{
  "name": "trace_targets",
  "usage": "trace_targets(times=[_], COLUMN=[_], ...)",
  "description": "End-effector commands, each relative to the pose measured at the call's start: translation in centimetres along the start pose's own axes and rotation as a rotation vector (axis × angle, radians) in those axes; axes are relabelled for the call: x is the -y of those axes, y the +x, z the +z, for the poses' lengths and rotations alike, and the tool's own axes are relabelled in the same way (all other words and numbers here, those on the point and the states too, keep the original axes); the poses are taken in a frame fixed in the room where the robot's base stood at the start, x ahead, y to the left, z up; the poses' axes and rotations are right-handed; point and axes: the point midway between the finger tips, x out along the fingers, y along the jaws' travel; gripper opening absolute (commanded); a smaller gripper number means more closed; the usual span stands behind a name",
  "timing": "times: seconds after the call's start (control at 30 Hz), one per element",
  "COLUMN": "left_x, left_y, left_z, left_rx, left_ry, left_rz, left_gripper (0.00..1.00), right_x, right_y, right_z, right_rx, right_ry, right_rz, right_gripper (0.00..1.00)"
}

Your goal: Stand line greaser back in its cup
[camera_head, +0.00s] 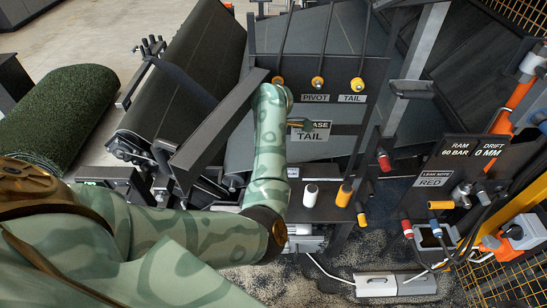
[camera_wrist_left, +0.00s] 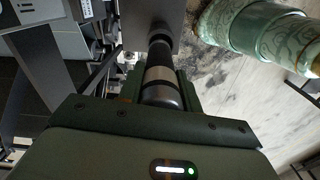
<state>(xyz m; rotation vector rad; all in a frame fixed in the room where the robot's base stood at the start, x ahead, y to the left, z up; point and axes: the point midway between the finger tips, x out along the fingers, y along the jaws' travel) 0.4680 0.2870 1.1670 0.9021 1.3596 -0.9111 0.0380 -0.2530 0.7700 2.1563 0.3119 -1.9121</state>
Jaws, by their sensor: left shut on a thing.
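In the left wrist view a dark cylinder with a silver band, which I take to be the line greaser (camera_wrist_left: 160,76), stands out between the jaws of my left gripper (camera_wrist_left: 160,98). The gripper is shut on it, and its far end meets or overlaps a grey plate (camera_wrist_left: 152,14). In the head view my left forearm hides most of the gripper and the greaser; a small dark green piece shows before the TAIL label (camera_head: 309,137). I cannot make out the greaser's cup for certain. My right gripper is not in view.
A white-topped item (camera_head: 310,194) and an orange-topped item (camera_head: 343,195) stand at the panel's lower ledge. Yellow-ended hoses (camera_head: 317,82) hang above the PIVOT and TAIL labels. A turf roll (camera_head: 55,115) lies left. A gauge panel (camera_head: 455,170) with cables stands right.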

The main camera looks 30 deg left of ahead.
Motion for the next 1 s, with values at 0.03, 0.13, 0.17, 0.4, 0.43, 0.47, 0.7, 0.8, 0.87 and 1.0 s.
trace_targets(times=[0.03,0.13,0.17,0.4,0.43,0.47,0.7,0.8,0.87,1.0], left_x=[0.4,0.4,0.4,0.4,0.4,0.4,0.4,0.4,0.4,0.4], left_y=[0.5,0.7,0.8,1.4,1.5,1.5,2.1,2.4,2.5,2.8], left_z=[0.5,0.5,0.5,0.5,0.5,0.5,0.4,0.4,0.4,0.4], left_rx=[0.005,0.005,0.005,0.005,0.005,0.005,0.005,0.005,0.005,0.005], left_ry=[0.007,0.006,0.006,0.005,0.005,0.005,0.005,0.006,0.006,0.006], left_rz=[-0.008,-0.008,-0.008,-0.009,-0.009,-0.009,-0.008,-0.008,-0.008,-0.008], left_gripper=[0.0,0.0,0.0,0.0,0.0,0.0,0.0,0.0,0.0,0.0], right_x=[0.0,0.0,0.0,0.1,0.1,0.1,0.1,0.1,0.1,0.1], right_y=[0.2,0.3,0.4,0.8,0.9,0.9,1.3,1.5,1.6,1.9], right_z=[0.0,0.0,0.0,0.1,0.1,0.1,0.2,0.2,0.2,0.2], right_rx=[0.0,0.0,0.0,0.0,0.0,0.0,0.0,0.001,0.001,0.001], right_ry=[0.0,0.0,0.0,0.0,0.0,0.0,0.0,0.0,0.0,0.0], right_rz=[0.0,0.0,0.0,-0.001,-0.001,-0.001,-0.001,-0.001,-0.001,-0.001], right_gripper=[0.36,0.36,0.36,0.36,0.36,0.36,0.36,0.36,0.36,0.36])
